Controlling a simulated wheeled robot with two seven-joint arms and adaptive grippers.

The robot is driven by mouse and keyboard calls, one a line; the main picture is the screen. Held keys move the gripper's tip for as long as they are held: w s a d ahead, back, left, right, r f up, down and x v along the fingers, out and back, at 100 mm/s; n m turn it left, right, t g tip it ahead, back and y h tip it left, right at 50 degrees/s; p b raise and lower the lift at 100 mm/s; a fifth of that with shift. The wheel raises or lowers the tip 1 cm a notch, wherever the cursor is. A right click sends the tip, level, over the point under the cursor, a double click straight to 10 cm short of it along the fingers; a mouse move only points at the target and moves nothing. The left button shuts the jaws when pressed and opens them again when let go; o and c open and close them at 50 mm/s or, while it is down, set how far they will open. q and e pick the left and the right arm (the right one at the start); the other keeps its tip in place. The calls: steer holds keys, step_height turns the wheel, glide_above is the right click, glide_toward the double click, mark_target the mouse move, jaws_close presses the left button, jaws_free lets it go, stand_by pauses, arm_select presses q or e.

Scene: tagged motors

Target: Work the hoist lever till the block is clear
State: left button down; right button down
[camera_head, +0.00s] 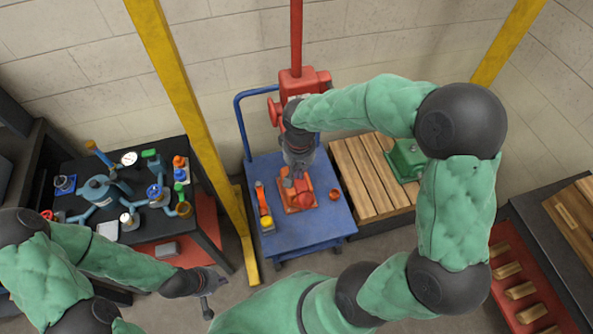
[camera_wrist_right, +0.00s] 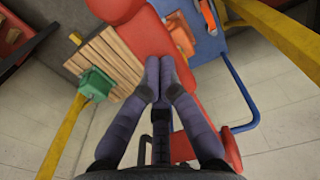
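The red hoist (camera_head: 300,85) hangs on a red post at the back. My right gripper (camera_head: 298,172) is just below it, above the blue cart. In the right wrist view, the fingers of my right gripper (camera_wrist_right: 165,62) come together in front of red hoist parts (camera_wrist_right: 190,95). I see nothing clearly between the fingertips, and cannot tell the lever apart from other red parts. A red block with grey parts (camera_head: 298,200) is on the cart under the gripper, partly hidden. My left gripper (camera_head: 210,292) is low at the left, over the floor; its fingers are small and unclear.
The blue cart (camera_head: 330,215) also holds an orange tool (camera_head: 262,199). A dark bench (camera_head: 110,235) with several parts is at left. A wooden pallet (camera_head: 358,185) with a green housing (camera_head: 406,160) is at right. Yellow posts (camera_head: 195,110) flank the hoist.

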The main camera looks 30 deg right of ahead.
steer(key=shift+f+b, duration=0.8)
steer(key=shift+f, duration=0.5)
steer(key=shift+f, duration=0.1)
steer(key=shift+w+d+f+b, duration=0.1)
steer(key=shift+w+f+b, duration=0.2)
steer(key=shift+f+b, duration=0.6)
steer(key=shift+w+d+f+b, duration=0.1)
steer(key=shift+w+f+b, duration=0.15)
steer(key=shift+f+b, duration=0.6)
step_height(320, 180, up, 17)
steer(key=p, duration=1.2)
steer(key=shift+r+p, duration=0.15)
steer(key=shift+p, duration=0.25)
steer(key=shift+a, duration=0.1)
